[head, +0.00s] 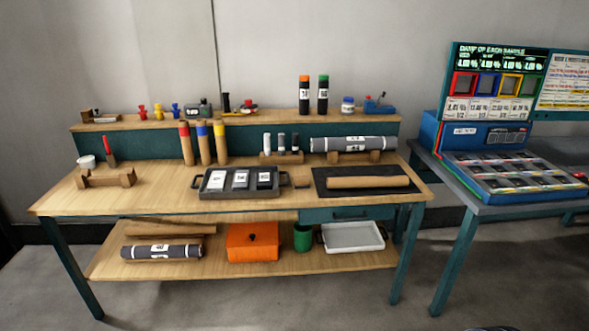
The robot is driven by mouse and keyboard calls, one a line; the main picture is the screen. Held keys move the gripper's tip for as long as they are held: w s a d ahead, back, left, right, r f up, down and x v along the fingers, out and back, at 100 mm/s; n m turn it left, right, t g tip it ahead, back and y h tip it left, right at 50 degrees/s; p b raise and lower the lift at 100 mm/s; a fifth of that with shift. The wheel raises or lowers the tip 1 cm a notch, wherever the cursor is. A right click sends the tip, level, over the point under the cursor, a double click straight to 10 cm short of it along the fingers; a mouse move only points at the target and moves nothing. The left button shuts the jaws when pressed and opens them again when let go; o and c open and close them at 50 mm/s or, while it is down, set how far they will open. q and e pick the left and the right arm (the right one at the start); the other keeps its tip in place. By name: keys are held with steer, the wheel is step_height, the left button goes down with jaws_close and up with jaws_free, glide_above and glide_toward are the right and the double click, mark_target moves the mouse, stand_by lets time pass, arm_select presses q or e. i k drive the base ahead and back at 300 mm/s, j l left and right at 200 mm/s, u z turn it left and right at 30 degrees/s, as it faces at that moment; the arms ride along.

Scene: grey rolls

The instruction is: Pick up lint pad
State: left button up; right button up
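I cannot tell for sure which thing is the lint pad. A dark tray (200,191) on the workbench top holds three flat blocks with white labels, a left one (217,180), a middle one (240,180) and a right one (264,180). Neither of my grippers shows in the head view.
The wooden workbench (150,195) has a back shelf with bottles and small tools. A grey roll (353,144) rests on wooden supports. The lower shelf holds another grey roll (162,251), an orange box (252,241) and a white tray (352,237). A sample display (500,130) stands right.

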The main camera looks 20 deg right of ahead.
mark_target(300, 182)
steer(key=i+j+z, duration=0.1)
steer(key=i+z, duration=0.35)
steer(key=i+j+z, duration=0.2)
steer(key=i+z, duration=0.25)
steer(key=i+j+z, duration=0.25)
steer(key=z, duration=0.15)
steer(key=i+j+z, duration=0.25)
steer(key=j+z, duration=0.2)
steer(key=j, duration=0.15)
steer(key=i+j+z, duration=0.2)
steer(key=j+z, duration=0.25)
steer(key=i+j+z, duration=0.1)
steer(key=j+z, duration=0.35)
steer(key=j, duration=0.2)
